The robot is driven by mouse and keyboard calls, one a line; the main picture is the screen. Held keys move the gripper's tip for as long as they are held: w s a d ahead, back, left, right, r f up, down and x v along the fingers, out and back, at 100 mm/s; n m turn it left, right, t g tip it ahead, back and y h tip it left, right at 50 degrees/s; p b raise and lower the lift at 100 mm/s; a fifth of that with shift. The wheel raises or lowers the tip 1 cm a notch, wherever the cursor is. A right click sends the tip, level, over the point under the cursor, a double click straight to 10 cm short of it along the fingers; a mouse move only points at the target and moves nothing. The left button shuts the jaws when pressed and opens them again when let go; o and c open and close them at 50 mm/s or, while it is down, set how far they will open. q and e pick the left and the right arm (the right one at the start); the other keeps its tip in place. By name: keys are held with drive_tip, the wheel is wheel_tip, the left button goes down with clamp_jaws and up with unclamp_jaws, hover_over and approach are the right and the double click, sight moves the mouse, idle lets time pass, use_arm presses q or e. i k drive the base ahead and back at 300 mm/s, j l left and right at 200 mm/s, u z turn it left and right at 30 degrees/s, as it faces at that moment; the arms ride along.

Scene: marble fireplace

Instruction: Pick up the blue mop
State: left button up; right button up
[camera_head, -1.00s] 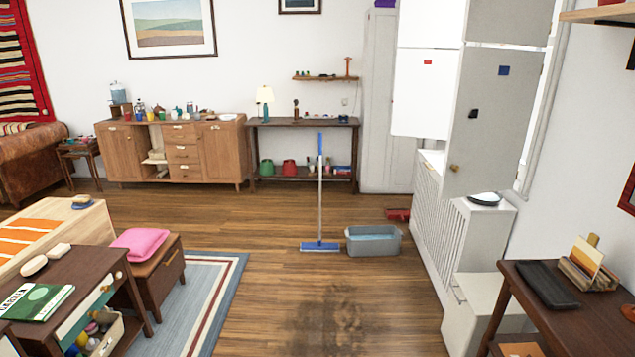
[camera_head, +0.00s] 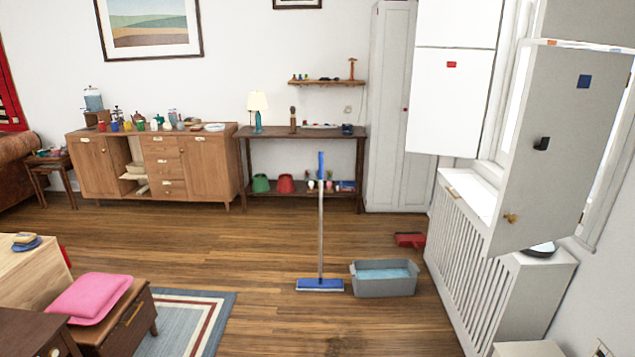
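The blue mop (camera_head: 320,230) stands upright on the wooden floor in the middle of the view. It has a blue grip at the top, a grey pole and a flat blue head resting on the floor. A grey bucket (camera_head: 386,289) with blue water stands just right of the mop head. Neither of my grippers shows in the view.
A striped rug (camera_head: 180,315) and a bench with a pink cushion (camera_head: 90,298) are at the lower left. A white radiator cover (camera_head: 470,250) runs along the right, under an open cabinet door (camera_head: 560,150). A red dustpan (camera_head: 410,240) lies behind the bucket. The floor before the mop is clear.

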sight(320, 284)
drive_tip(key=i, duration=1.8)
drive_tip(key=i+j+z, duration=0.1)
drive_tip(key=i, duration=1.7)
